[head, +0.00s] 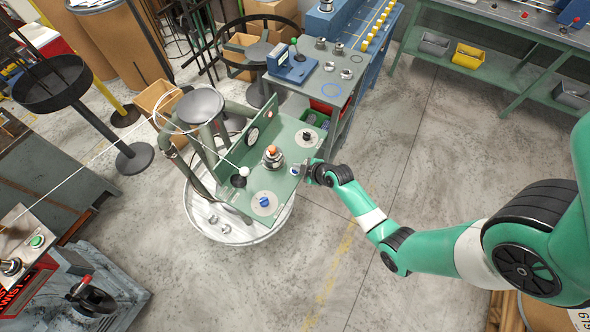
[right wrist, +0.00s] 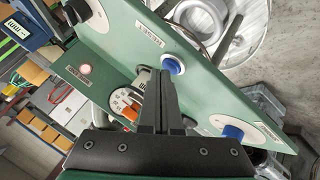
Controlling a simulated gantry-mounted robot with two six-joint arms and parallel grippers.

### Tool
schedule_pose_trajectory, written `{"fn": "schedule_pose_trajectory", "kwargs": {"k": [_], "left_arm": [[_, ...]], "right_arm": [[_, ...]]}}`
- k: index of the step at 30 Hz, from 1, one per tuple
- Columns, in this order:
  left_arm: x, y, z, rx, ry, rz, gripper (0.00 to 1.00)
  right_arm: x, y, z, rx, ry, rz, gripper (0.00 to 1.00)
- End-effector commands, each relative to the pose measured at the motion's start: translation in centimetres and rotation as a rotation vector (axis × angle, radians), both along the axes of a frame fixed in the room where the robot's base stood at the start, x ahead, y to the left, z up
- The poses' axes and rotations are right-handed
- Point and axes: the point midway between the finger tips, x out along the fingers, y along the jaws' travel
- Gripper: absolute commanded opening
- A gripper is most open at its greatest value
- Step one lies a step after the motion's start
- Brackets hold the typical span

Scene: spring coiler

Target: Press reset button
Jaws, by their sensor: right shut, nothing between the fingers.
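The blue reset button (head: 294,170) is on the green control panel (head: 290,192), near its right edge. In the right wrist view the blue button (right wrist: 173,64) stands out from the panel beside a white label that appears to read RESET (right wrist: 151,38). My right gripper (head: 305,171) is at that edge of the panel, close to the button. In the right wrist view my right gripper (right wrist: 166,73) is shut and empty, its tips just below the button in the picture. I cannot tell whether they touch it. My left gripper is out of view.
The panel also carries a blue knob (head: 264,201), an orange-topped control (head: 272,151), a black knob (head: 308,136) and a white ball-ended lever (head: 244,172). A grey workbench (head: 330,72) stands behind.

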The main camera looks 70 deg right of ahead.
Motion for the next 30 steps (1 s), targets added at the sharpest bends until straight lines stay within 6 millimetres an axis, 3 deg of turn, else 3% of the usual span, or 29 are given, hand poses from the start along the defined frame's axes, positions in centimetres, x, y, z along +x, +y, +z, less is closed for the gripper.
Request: {"fn": "schedule_pose_trajectory", "kwargs": {"k": [20,30], "left_arm": [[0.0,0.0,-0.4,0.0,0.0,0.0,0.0],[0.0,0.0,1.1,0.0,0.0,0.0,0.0]], "right_arm": [[0.0,0.0,-0.5,0.001,0.001,0.0,0.0],[-0.1,0.0,1.1,0.001,0.001,0.0,0.0]]}}
